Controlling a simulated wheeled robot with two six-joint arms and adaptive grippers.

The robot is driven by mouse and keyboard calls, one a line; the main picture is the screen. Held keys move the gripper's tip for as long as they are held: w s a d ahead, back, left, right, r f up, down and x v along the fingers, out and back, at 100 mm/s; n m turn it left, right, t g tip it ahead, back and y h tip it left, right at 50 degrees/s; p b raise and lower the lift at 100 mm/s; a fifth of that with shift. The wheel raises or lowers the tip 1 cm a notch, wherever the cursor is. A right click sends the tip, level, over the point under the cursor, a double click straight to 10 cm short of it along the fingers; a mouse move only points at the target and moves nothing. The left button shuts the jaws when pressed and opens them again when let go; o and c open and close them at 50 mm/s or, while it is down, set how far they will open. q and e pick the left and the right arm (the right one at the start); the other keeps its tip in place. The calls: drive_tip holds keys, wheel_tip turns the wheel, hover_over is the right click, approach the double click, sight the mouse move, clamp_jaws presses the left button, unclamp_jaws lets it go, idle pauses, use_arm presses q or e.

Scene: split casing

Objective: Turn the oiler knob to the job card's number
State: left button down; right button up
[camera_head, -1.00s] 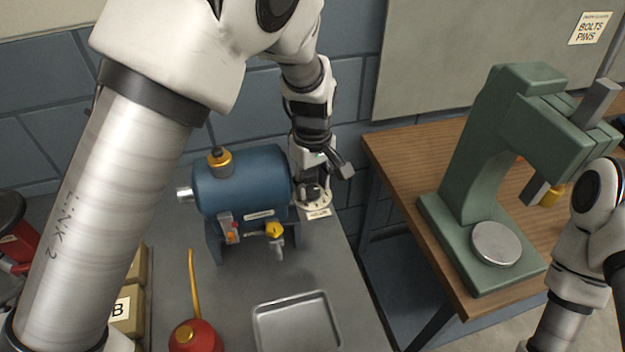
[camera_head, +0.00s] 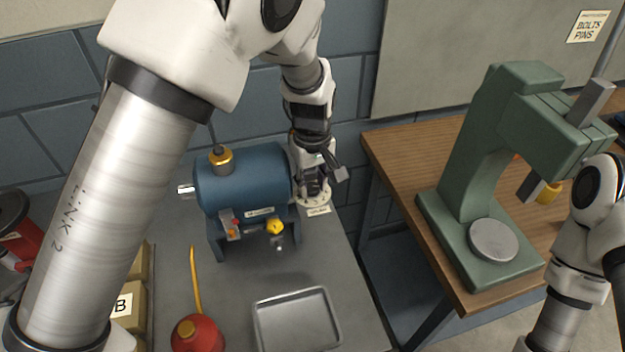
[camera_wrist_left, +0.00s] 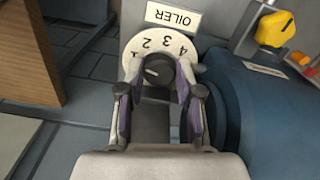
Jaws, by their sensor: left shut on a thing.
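The oiler knob (camera_wrist_left: 157,72) is a dark round knob on a pale numbered dial (camera_wrist_left: 182,46) in the left wrist view. The digits 2, 3 and 4 show beside it; other marks are partly hidden. A label reading OILER (camera_wrist_left: 173,17) is beside the dial. My left gripper (camera_wrist_left: 157,84) is shut on the knob, one finger on each side. In the head view my left gripper (camera_head: 314,188) reaches down to the dial at the right end of the blue casing (camera_head: 243,180). I cannot make out a job card. My right gripper is out of view.
A yellow knob (camera_head: 275,227) and small switches are on the casing's front. A metal tray (camera_head: 297,320) and a red oil can (camera_head: 197,333) stand on the grey bench. A green press (camera_head: 490,170) stands on the wooden table at right.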

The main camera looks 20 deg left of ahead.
use_arm(q)
drive_tip(key=m+p, duration=0.1)
drive_tip(key=m, duration=0.2)
drive_tip(key=shift+s, duration=0.1)
drive_tip(key=m+p, duration=0.1)
drive_tip(key=m, duration=0.2)
drive_tip(key=m+p, duration=0.1)
drive_tip(key=m, duration=0.4)
drive_tip(key=shift+a+f, duration=0.1)
drive_tip(key=shift+f, duration=0.05)
drive_tip(key=shift+m, duration=0.3)
drive_tip(key=c, duration=1.1)
unclamp_jaws()
drive_tip(key=shift+o, duration=0.2)
